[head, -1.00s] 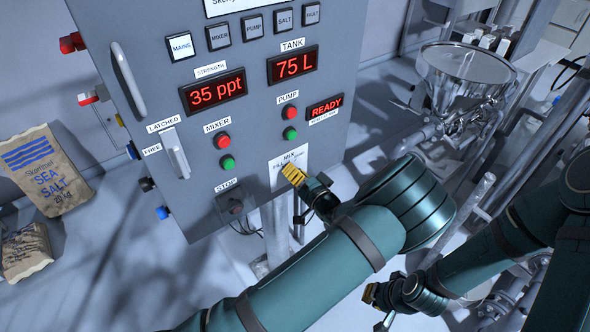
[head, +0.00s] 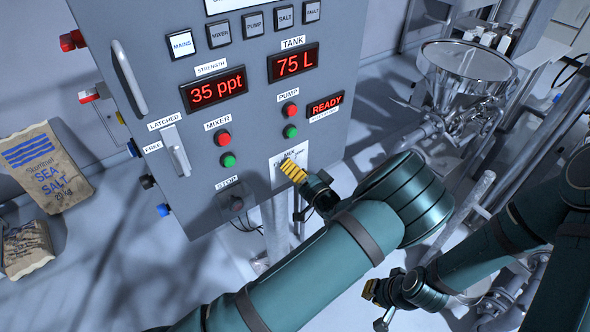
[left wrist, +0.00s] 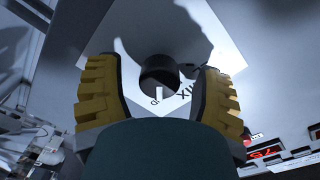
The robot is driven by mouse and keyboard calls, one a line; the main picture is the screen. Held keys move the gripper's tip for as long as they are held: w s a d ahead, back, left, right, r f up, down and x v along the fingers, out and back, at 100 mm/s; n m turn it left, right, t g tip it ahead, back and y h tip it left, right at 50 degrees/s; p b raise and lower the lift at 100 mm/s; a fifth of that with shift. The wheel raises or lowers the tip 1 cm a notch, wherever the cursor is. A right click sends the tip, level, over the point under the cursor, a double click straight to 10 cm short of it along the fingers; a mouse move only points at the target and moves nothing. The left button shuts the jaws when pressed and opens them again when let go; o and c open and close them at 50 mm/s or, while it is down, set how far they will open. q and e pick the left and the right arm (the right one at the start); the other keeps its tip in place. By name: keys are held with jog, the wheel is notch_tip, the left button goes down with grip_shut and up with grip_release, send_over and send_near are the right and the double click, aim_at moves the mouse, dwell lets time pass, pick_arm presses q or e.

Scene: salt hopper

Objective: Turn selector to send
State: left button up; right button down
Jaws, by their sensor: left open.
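The selector is a round black knob with a white pointer mark (left wrist: 159,77) on a white label plate, between my left gripper's fingers in the left wrist view. The letters "MIX" show beside it; other lettering is partly hidden. My left gripper (left wrist: 158,97) is open, with a yellow pad on each side of the knob. In the head view this gripper (head: 293,171) is at the white plate (head: 301,155) low on the panel, and it hides the knob. My right gripper (head: 377,303) is at the lower right, away from the panel, its fingers unclear.
The grey panel (head: 180,95) carries red and green buttons, a stop button (head: 236,203), a lever (head: 178,157) and displays reading 35 ppt, 75 L and READY. A steel hopper (head: 466,72) stands at the right. Salt sacks (head: 47,170) lie at the left.

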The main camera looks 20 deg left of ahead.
pick_arm(q)
jog(key=v, duration=1.2)
dwell(0.3)
